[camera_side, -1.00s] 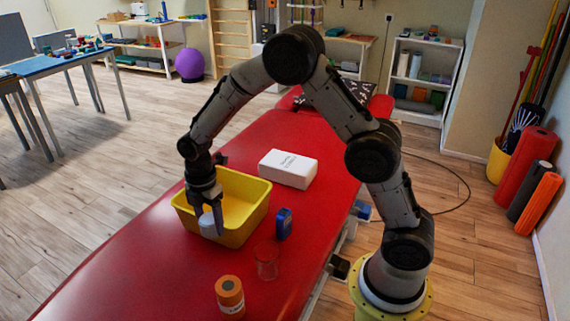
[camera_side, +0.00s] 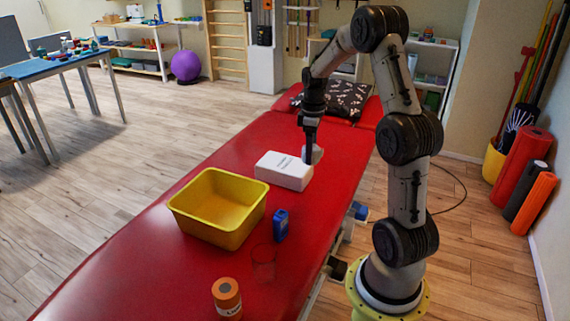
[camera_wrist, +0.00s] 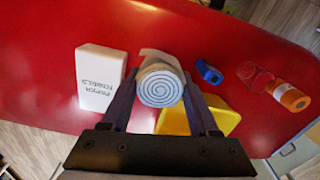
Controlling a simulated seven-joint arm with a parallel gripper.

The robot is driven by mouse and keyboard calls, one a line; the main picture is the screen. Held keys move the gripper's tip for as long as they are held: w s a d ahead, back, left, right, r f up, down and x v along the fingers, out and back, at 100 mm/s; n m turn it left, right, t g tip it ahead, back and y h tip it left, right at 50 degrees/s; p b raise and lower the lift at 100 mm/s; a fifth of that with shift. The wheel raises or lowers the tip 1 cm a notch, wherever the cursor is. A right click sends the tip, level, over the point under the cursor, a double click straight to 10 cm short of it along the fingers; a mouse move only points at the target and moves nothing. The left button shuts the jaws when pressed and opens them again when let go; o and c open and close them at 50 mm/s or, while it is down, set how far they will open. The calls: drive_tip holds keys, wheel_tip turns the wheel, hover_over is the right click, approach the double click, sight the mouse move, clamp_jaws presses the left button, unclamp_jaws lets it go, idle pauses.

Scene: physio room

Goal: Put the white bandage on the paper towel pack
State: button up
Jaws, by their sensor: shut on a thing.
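My gripper (camera_side: 308,153) is shut on the white bandage (camera_side: 316,154), a small roll whose spiral end faces the wrist camera (camera_wrist: 159,87). In the side view the roll is beside the right end of the white paper towel pack (camera_side: 284,171), at about the height of its top or a little above. The pack is a white box with dark lettering, lying flat on the red treatment table. In the wrist view the pack (camera_wrist: 100,78) is to the left of the roll, apart from it. The fingers hide part of the roll in the side view.
A yellow bin (camera_side: 219,208) stands in front of the pack and looks empty. A blue item (camera_side: 281,225), a clear glass (camera_side: 264,262) and an orange-lidded jar (camera_side: 227,298) stand nearer the camera. A dark patterned pillow (camera_side: 338,99) lies at the far end.

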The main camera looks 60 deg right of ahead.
drive_tip(key=shift+s+d+f, duration=0.1)
drive_tip(key=shift+d, duration=0.35)
approach(296, 171)
drive_tip(key=s+a+r, duration=0.2)
drive_tip(key=s+a, duration=0.1)
drive_tip(key=f, duration=0.1)
drive_tip(key=w+d+f, duration=0.2)
drive_tip(key=shift+d+f, duration=0.1)
drive_tip(key=shift+f, duration=0.15)
drive_tip(key=shift+w+d+f, duration=0.3)
drive_tip(key=shift+f, duration=0.15)
drive_tip(key=shift+w+d+f, duration=0.25)
drive_tip(key=shift+f, duration=1.55)
drive_tip(key=shift+f, duration=0.15)
drive_tip(key=o, duration=1.4)
drive_tip(key=shift+c, duration=0.2)
